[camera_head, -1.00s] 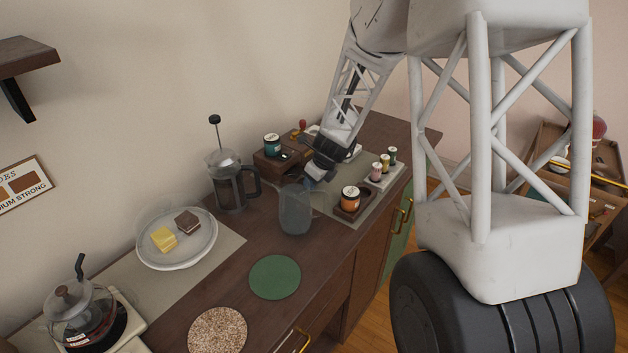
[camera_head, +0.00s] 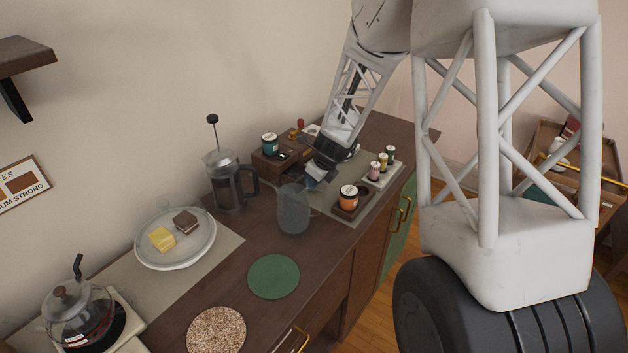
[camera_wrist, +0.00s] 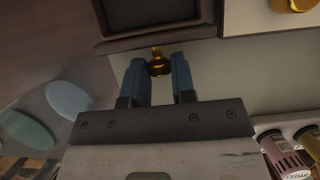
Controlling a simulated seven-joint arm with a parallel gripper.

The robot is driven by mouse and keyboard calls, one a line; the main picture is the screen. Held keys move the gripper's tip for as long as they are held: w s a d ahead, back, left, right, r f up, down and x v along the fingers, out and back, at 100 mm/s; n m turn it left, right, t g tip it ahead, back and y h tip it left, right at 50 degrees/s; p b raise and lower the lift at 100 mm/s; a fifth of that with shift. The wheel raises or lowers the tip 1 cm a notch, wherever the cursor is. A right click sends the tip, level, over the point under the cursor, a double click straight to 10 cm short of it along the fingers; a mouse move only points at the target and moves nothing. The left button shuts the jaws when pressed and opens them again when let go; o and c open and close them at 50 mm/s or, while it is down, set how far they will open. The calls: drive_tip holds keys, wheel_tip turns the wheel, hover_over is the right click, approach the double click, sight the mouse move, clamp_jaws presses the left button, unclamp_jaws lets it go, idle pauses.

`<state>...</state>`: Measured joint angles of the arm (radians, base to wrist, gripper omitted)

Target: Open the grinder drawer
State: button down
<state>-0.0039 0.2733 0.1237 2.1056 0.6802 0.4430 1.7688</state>
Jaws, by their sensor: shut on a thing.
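In the wrist view, my gripper (camera_wrist: 159,72) has its two blue fingers on either side of a small brass knob (camera_wrist: 158,62) and is shut on it. The knob sits at the front of a dark wooden drawer (camera_wrist: 205,30), whose recessed inside shows at the top edge, so it stands at least partly out. In the head view, my gripper (camera_head: 316,181) is low over the counter, behind and right of the clear pitcher. The drawer and most of the grinder are hidden behind my arm there; a red knob (camera_head: 300,122) shows just beyond.
The clear pitcher (camera_head: 293,212) stands close in front of my gripper. An orange jar (camera_head: 349,198) on a wooden tray and several small jars (camera_head: 382,160) are at the right. A French press (camera_head: 228,185) and a box with a teal jar (camera_head: 270,143) stand left. The green mat (camera_head: 273,277) is clear.

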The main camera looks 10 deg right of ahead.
drive_tip(key=c, duration=1)
unclamp_jaws()
drive_tip(key=shift+o, duration=0.2)
drive_tip(key=shift+r, duration=0.15)
drive_tip(key=v, duration=0.7)
drive_tip(key=shift+r, duration=0.25)
drive_tip(key=shift+s+d, duration=0.1)
drive_tip(key=shift+d, duration=0.05)
drive_tip(key=s+r+n+h, duration=0.1)
drive_tip(key=s+r+n, duration=0.55)
drive_tip(key=s, duration=0.25)
drive_tip(key=s+r+n, duration=0.6)
drive_tip(key=s+n, duration=0.1)
drive_tip(key=s, duration=0.3)
drive_tip(key=s+d+r+n+h, duration=0.1)
drive_tip(key=s+n, duration=0.5)
drive_tip(key=s, duration=0.5)
drive_tip(key=s+d+r+n+h, duration=0.1)
drive_tip(key=s+d+r+n, duration=0.1)
drive_tip(key=s+n, duration=0.5)
drive_tip(key=shift+s+r+g, duration=0.25)
drive_tip(key=shift+s+g, duration=0.05)
drive_tip(key=shift+s, duration=1.7)
